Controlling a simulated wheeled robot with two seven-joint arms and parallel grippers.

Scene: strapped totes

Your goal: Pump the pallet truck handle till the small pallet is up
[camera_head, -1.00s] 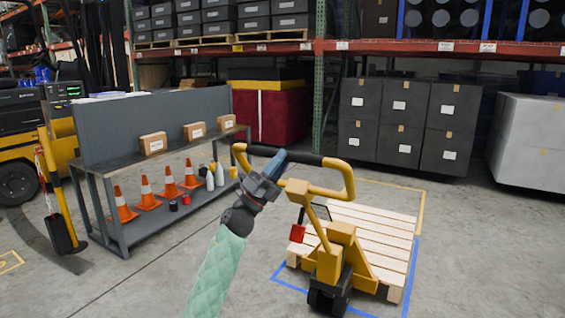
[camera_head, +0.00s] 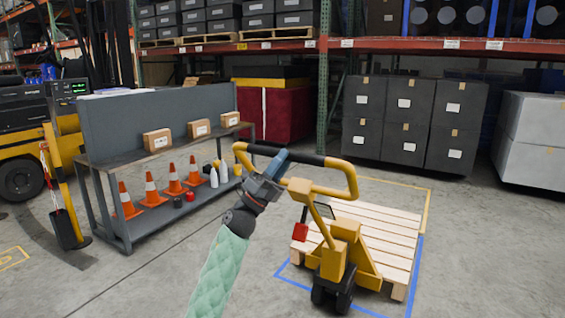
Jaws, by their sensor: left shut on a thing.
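The yellow pallet truck (camera_head: 340,245) stands right of centre, with its looped handle (camera_head: 345,180) tilted toward me and its black grip bar at the top. The small wooden pallet (camera_head: 380,232) sits over its forks, inside a blue and yellow floor outline. I cannot tell how far the pallet is off the floor. My left gripper (camera_head: 277,163) is shut on the handle's bar, left of its middle. My left arm comes up from the bottom in a green sleeve. My right gripper is not in view. A red tag hangs by the handle's shaft.
A grey workbench (camera_head: 140,158) with boxes, orange cones and bottles stands at the left. A yellow vehicle (camera_head: 25,165) is at the far left. Dark cartons (camera_head: 405,125) and a pale crate (camera_head: 535,140) stand behind the pallet. The floor around the truck is clear.

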